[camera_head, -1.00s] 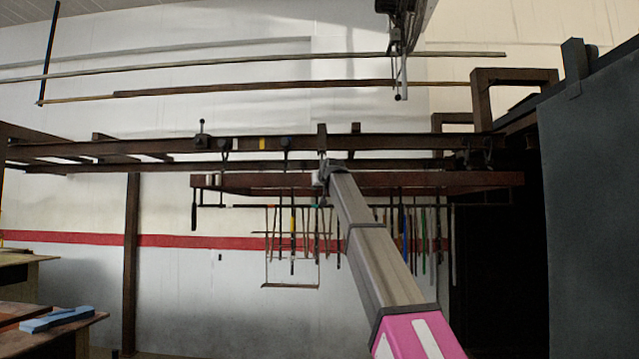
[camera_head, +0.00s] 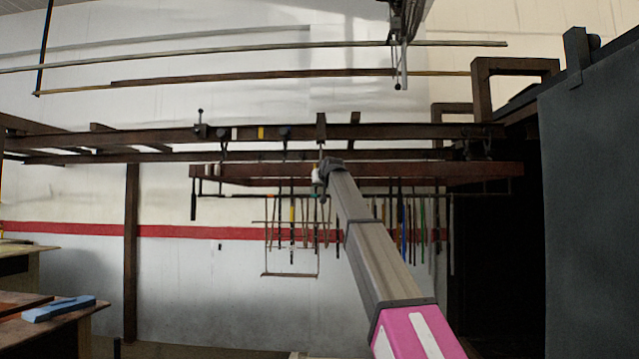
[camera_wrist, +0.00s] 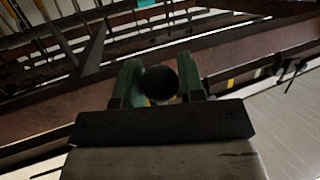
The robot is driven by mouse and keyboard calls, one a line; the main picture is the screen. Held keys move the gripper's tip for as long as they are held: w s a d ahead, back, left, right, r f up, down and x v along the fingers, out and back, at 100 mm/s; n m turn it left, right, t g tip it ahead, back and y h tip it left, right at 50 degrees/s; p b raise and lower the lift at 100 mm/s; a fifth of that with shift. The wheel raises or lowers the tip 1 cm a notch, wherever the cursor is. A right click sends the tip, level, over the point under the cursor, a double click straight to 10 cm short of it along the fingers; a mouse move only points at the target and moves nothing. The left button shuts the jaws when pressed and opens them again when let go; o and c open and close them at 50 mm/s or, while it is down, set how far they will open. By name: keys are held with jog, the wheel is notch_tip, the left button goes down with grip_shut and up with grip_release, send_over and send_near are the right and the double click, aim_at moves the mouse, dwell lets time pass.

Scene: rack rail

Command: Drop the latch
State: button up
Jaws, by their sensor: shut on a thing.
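My gripper (camera_wrist: 160,88) shows in the wrist view with its two green fingers on either side of a round black knob (camera_wrist: 160,82). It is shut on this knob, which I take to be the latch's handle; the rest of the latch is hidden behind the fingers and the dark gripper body. In the head view my gripper (camera_head: 325,172) is at the far end of my arm, small, in front of the dark red beam (camera_head: 430,172) and just below the brown rail (camera_head: 380,133). The knob cannot be made out there.
A small upright lever (camera_head: 200,124) stands on the rail to the left. Several tools hang below the beam. A large dark grey panel (camera_head: 590,200) closes off the right side. A workbench (camera_head: 65,325) with a blue object (camera_head: 58,309) is at lower left.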

jog(key=w+f, duration=0.1)
jog(key=w, duration=0.7)
jog(key=shift+d+f, duration=0.15)
jog(key=shift+d, duration=0.15)
jog(key=o, duration=0.8)
jog(key=shift+w, duration=0.1)
jog(key=shift+o, duration=0.2)
jog(key=shift+s, duration=0.2)
jog(key=shift+s+a, duration=0.2)
jog(key=shift+s, duration=3.2)
